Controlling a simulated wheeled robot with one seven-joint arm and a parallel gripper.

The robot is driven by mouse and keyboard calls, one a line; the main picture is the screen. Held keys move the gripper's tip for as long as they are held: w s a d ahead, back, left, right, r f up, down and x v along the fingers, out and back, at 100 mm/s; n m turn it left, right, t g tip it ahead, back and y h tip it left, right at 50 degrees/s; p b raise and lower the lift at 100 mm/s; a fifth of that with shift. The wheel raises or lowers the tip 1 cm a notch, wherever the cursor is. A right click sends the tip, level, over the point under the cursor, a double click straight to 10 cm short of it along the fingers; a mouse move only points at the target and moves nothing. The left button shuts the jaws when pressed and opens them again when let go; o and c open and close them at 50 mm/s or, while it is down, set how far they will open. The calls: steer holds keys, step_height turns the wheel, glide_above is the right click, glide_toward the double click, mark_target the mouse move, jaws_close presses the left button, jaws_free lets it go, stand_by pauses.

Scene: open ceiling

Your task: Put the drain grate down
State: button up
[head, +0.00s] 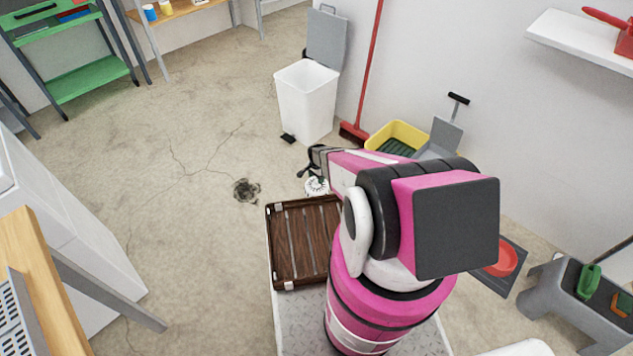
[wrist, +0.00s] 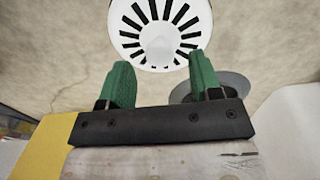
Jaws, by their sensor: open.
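The drain grate (wrist: 158,47) is a round white disc with dark radial slots and a plain raised centre. It lies just beyond my green fingertips in the wrist view, its far edge cut off by the frame. My gripper (wrist: 161,64) is open, with its fingers apart and nothing between them. In the head view the grate (head: 317,187) appears flat at floor level, just below my gripper (head: 314,168) and partly covered by it. I cannot tell whether a fingertip touches it. A flat grey disc (wrist: 232,84) shows partly behind the right finger.
A brown slatted crate (head: 305,240) is close in front of the grate. A dark patch (head: 247,190) marks the floor to the left. A white bin (head: 307,103), red broom (head: 354,132) and yellow tub (head: 397,133) stand behind. Open floor (head: 190,120) lies to the left.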

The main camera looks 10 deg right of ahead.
steer(key=s+r+n, duration=0.3)
steer(key=s+r, duration=0.4)
steer(key=r, duration=0.8)
steer(key=s+r+n, duration=0.4)
steer(key=s+r, duration=0.3)
steer(key=r, duration=0.8)
steer(key=s+r+n, duration=0.3)
steer(key=s+r, duration=0.4)
steer(key=r, duration=0.9)
steer(key=shift+s+n, duration=0.15)
steer(key=shift+n, duration=0.25)
